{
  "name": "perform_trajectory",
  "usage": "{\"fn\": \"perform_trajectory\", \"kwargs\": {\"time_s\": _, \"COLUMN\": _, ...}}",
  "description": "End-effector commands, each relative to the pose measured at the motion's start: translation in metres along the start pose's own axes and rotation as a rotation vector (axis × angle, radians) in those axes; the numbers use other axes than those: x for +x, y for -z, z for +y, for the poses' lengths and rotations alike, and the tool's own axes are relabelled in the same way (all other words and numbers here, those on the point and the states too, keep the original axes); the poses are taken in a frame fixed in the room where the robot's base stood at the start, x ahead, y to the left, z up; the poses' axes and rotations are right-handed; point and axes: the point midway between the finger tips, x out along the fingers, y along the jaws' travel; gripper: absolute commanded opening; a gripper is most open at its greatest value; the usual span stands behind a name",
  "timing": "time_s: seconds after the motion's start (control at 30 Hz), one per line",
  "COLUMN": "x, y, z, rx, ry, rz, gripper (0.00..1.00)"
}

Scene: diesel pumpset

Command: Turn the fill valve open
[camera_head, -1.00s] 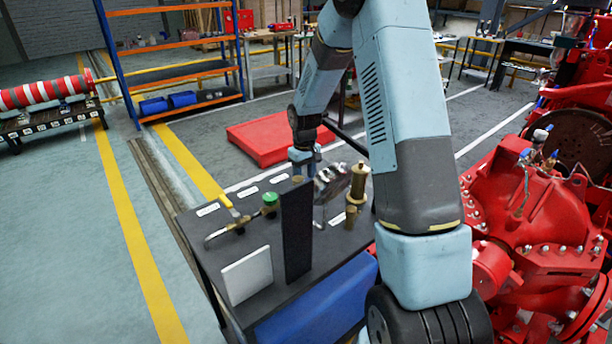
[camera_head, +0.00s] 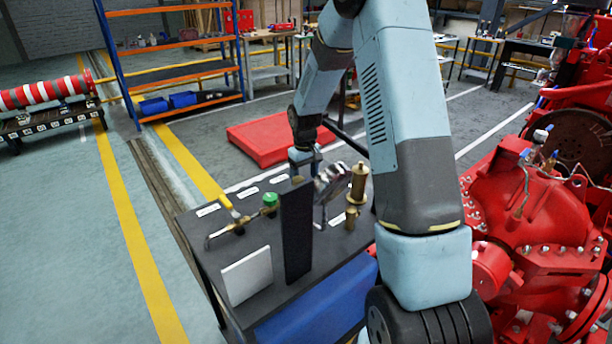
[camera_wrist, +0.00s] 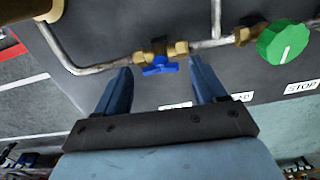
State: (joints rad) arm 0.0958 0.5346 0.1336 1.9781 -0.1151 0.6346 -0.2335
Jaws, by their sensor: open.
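A brass valve with a blue wing handle (camera_wrist: 160,68) sits on a thin metal pipe in the wrist view. The wing lies roughly along the pipe. I cannot read a label that names it as the fill valve. My gripper (camera_wrist: 159,68) is open, its two blue fingers spread to the left and right of the blue handle, with gaps on both sides. I cannot tell how deep the fingertips reach. In the head view my wrist end (camera_head: 303,156) is over the far side of the dark bench (camera_head: 225,268); the fingers and blue handle are hidden there.
A green knob with a white line (camera_wrist: 285,43) is to the right, near a STOP label (camera_wrist: 301,87). In the head view, a black upright panel (camera_head: 297,232), a yellow lever (camera_head: 230,206) and a brass fitting (camera_head: 358,184) stand on the bench. Red machinery (camera_head: 540,230) is at right.

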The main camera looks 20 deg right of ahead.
Motion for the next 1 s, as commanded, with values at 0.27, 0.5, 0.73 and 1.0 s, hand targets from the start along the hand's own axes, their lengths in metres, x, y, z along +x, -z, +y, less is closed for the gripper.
{"fn": "perform_trajectory", "kwargs": {"time_s": 0.27, "x": -0.024, "y": 0.001, "z": 0.000, "rx": 0.001, "ry": -0.001, "rz": 0.002, "gripper": 0.70}}
{"fn": "perform_trajectory", "kwargs": {"time_s": 0.5, "x": -0.071, "y": 0.002, "z": 0.000, "rx": -0.001, "ry": -0.001, "rz": 0.003, "gripper": 0.70}}
{"fn": "perform_trajectory", "kwargs": {"time_s": 0.73, "x": -0.112, "y": 0.002, "z": 0.000, "rx": 0.000, "ry": -0.001, "rz": 0.003, "gripper": 0.70}}
{"fn": "perform_trajectory", "kwargs": {"time_s": 1.0, "x": -0.135, "y": 0.002, "z": 0.001, "rx": 0.000, "ry": -0.001, "rz": 0.001, "gripper": 0.70}}
